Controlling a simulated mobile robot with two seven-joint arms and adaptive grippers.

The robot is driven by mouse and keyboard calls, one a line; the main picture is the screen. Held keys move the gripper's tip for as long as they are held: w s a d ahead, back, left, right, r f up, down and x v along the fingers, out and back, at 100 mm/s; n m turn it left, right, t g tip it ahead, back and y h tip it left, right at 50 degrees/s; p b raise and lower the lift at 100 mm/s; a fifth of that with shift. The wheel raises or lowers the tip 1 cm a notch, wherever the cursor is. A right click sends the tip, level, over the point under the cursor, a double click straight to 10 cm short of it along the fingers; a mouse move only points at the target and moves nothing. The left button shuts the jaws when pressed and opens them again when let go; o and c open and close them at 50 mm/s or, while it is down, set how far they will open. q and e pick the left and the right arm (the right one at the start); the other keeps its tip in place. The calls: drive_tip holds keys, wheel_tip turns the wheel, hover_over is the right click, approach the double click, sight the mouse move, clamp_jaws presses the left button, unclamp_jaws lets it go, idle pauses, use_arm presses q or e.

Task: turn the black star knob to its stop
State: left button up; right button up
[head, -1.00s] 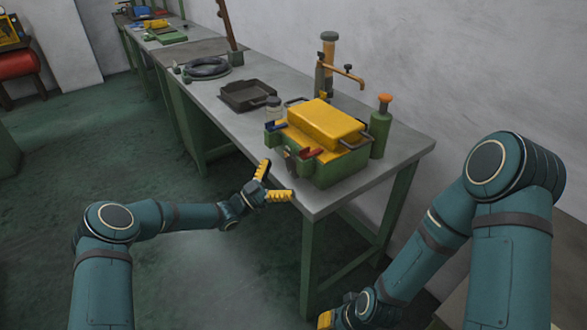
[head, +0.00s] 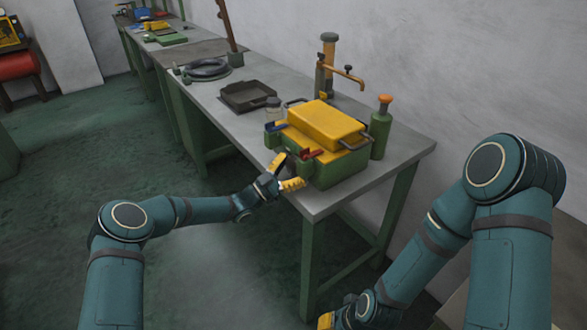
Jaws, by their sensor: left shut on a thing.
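The black star knob (head: 291,166) is a small dark shape low on the near face of a green box-shaped machine (head: 341,172) with a yellow top, on the near end of the bench. My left gripper (head: 284,174) is at that face, its yellow fingers on either side of the knob, shut on it. The fingers hide part of the knob, and its turn angle cannot be read. My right gripper (head: 326,320) is low at the bottom edge, away from the bench. Only a bit of its yellow finger shows, so its opening cannot be told.
A green bottle with an orange cap (head: 381,128), a glass jar (head: 273,108) and a dark tray (head: 248,96) stand on the grey bench (head: 225,120). The floor left of the bench is clear.

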use_arm(q)
drive_tip(key=shift+w+r+m+g+h, duration=0.1)
drive_tip(key=shift+r+m+g+h, duration=0.2)
drive_tip(key=shift+m+g, duration=0.5)
drive_tip(key=o, duration=1.1)
drive_tip(key=shift+f, duration=0.1)
drive_tip(key=shift+s+a+f, duration=0.1)
drive_tip(key=shift+s+a, duration=0.15)
drive_tip(key=shift+a, duration=0.1)
drive_tip(key=s+a, duration=0.5)
drive_tip(key=a, duration=0.6)
drive_tip(key=shift+s, duration=0.35)
drive_tip(key=shift+f, duration=0.1)
